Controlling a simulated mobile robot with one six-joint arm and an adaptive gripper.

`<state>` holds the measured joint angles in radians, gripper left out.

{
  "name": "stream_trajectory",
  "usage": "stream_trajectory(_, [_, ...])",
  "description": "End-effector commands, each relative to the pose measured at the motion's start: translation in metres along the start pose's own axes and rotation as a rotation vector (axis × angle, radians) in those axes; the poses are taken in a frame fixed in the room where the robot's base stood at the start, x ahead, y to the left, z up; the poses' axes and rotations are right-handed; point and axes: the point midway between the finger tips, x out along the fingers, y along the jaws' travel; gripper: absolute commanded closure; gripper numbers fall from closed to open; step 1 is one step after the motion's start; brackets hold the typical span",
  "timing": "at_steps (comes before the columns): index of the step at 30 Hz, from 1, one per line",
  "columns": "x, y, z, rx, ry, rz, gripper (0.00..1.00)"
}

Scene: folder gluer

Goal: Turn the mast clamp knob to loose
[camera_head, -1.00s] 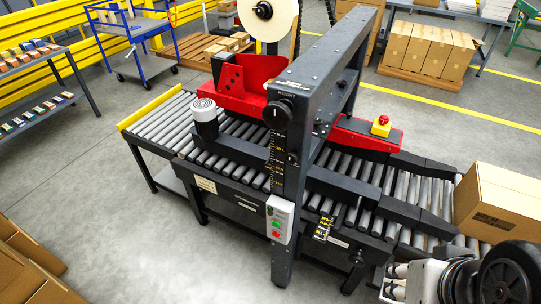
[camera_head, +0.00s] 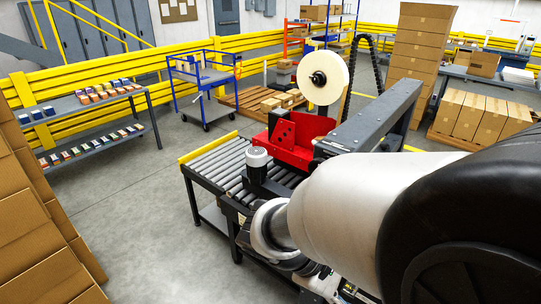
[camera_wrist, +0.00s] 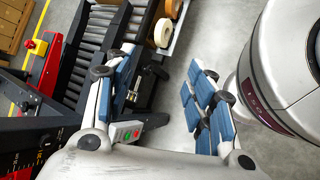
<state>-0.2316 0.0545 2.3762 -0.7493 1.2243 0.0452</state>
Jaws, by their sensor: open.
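The folder gluer's mast (camera_head: 375,112) stands behind my arm in the head view. My arm covers the mast's front face, so the clamp knob is hidden there. In the wrist view a dark part of the mast with a red and white scale (camera_wrist: 22,163) shows at the lower left, but I cannot make out the clamp knob or its setting. My gripper (camera_wrist: 160,65) is open and empty, its blue-padded fingers apart. It is over the side of the machine and the floor, touching nothing that I can see.
A control box with green and red buttons (camera_wrist: 128,132) sits by the left finger. A tape roll (camera_wrist: 163,32) and conveyor rollers (camera_wrist: 92,45) lie beyond. In the head view, stacked cartons (camera_head: 35,225) stand at left; the floor (camera_head: 150,190) between them and the conveyor is clear.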

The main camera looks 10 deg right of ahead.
Motion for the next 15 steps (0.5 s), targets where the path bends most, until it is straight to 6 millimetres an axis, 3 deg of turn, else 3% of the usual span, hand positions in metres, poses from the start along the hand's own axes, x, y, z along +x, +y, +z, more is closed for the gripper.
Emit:
stream_trajectory(5, [-0.003, 0.043, -0.035, -0.303, -0.208, 0.281, 0.50])
stream_trajectory(9, [-0.011, 0.063, -0.081, -0.528, -0.321, 0.522, 0.50])
stream_trajectory(15, [-0.021, 0.060, -0.157, -0.803, -0.403, 0.842, 0.50])
